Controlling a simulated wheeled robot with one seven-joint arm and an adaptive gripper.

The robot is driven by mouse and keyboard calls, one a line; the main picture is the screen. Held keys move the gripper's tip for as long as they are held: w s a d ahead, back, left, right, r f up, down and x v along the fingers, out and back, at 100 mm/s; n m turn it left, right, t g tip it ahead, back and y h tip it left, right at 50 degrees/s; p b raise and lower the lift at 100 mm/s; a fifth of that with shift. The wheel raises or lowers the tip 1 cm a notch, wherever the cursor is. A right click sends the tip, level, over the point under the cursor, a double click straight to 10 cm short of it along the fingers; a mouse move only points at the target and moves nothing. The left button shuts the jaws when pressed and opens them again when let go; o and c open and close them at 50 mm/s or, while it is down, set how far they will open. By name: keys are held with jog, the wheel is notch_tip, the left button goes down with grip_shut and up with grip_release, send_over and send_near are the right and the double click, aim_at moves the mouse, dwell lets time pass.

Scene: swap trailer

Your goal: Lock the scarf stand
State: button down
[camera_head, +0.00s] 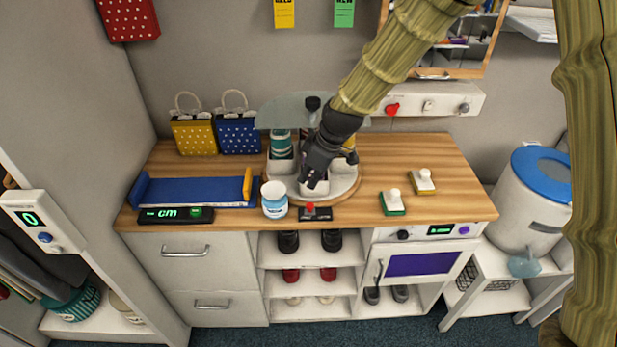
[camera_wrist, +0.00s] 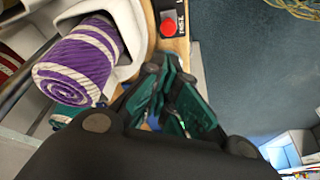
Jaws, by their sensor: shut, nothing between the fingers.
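The scarf stand (camera_head: 343,191) is a round white carousel with white bins on the wooden counter, under a translucent glass top. A teal rolled scarf (camera_head: 281,143) stands in a back left bin. A purple and white striped rolled scarf (camera_wrist: 76,62) lies in a white bin in the wrist view. A small black block with a red button (camera_head: 310,209) sits at the stand's front; the red button also shows in the wrist view (camera_wrist: 168,27). My gripper (camera_head: 312,181) is shut and empty, in front of the stand and above the button block, hiding part of the bins.
A blue and white jar (camera_head: 274,200) stands close left of the button block. A blue measuring tray (camera_head: 195,192) with a "cm" display lies further left. Two stamp-like blocks (camera_head: 393,203) sit to the right. The counter's front edge is near.

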aim_at(310, 209)
jog(key=shift+p+x, duration=1.15)
jog(key=shift+x, duration=2.9)
jog(key=shift+w, duration=0.1)
